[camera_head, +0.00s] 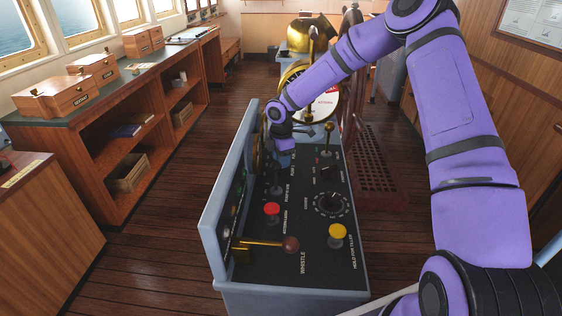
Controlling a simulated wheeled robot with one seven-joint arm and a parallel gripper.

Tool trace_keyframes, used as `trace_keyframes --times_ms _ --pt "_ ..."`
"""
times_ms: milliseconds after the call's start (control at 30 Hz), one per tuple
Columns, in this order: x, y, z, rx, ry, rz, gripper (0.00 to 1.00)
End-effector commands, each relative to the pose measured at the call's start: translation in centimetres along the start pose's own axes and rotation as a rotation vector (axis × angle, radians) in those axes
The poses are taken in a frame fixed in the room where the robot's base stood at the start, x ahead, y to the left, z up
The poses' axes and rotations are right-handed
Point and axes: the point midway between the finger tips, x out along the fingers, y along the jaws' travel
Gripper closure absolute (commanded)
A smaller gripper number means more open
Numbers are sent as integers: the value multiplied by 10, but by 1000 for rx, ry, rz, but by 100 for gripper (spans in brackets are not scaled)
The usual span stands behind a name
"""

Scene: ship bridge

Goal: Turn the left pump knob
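The sloped black control panel (310,225) of a grey console stands in the middle of the head camera view. A small dark knob (277,187) sits on the panel's left side, and another dark knob (328,173) sits to the right of it. The labels are too small to read, so I cannot tell for sure which is the left pump knob. My gripper (284,158) points down over the far left part of the panel, just beyond the left knob. Its fingers are small and dark against the panel. I cannot tell if they touch anything or hide another control.
A red button (272,209), a yellow button (337,233), a round dial (331,204) and a brass whistle lever (268,244) are on the near panel. A raised grey side wall (222,215) borders its left. A brass lever (328,138) and a telegraph stand beyond.

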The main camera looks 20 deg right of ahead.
Motion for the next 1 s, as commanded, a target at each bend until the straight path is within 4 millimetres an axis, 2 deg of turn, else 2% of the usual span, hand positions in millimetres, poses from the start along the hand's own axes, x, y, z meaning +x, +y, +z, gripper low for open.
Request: trace_keyframes --times_ms 133,433,467,600,633,1000 --pt "10 0 0 -1 1 0 61" --pt "12 0 0 -1 0 1 61" --pt "12 0 0 -1 0 1 63" --pt "12 0 0 -1 0 1 95" --pt "12 0 0 0 0 1 100" --pt "12 0 -1 35 0 0 100"
